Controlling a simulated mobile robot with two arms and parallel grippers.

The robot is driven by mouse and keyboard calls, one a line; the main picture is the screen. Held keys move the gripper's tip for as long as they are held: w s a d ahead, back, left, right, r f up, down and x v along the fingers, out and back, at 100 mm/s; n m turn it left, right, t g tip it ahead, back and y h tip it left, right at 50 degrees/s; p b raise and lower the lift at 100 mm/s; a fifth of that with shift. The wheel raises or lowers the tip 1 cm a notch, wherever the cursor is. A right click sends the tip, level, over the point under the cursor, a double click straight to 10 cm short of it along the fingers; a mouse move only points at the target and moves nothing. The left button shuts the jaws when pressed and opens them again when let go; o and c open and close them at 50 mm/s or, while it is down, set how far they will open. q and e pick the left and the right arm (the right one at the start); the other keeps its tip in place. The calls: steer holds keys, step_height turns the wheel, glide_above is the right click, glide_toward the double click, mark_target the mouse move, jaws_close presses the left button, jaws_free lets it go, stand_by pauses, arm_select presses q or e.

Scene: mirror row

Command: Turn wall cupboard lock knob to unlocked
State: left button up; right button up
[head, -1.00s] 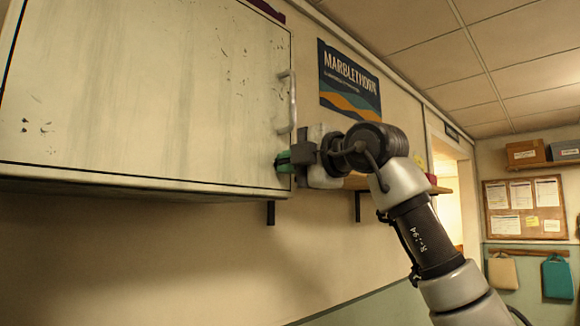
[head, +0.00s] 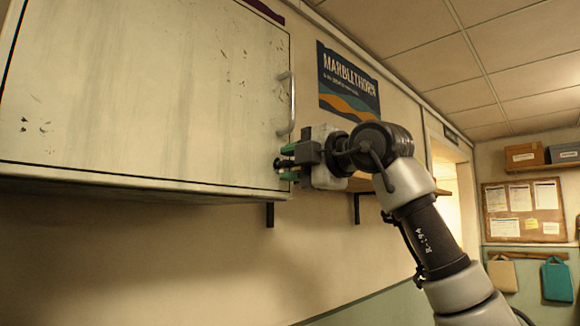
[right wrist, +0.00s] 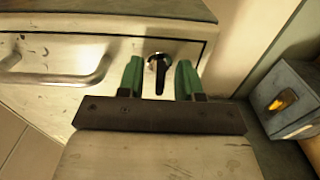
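The white wall cupboard (head: 150,100) fills the left of the head view, its door closed. Its dark lock knob (head: 280,163) is at the lower right of the door, below the bar handle (head: 291,105). In the right wrist view the knob (right wrist: 159,72) shows as a black grip on a shiny round base, with its bar running downward in the picture. My right gripper (head: 288,163) is open, its green fingers on either side of the knob. The right wrist view shows gaps between the knob and both fingers (right wrist: 158,80). My left gripper is not in view.
A wall shelf (head: 365,183) lies behind my right gripper. A grey-blue box with an orange mark (right wrist: 290,100) is at the right in the right wrist view. A poster (head: 348,82) hangs beside the cupboard.

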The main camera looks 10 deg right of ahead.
steer(key=b+v, duration=0.3)
steer(key=v, duration=0.7)
steer(key=shift+d, duration=0.1)
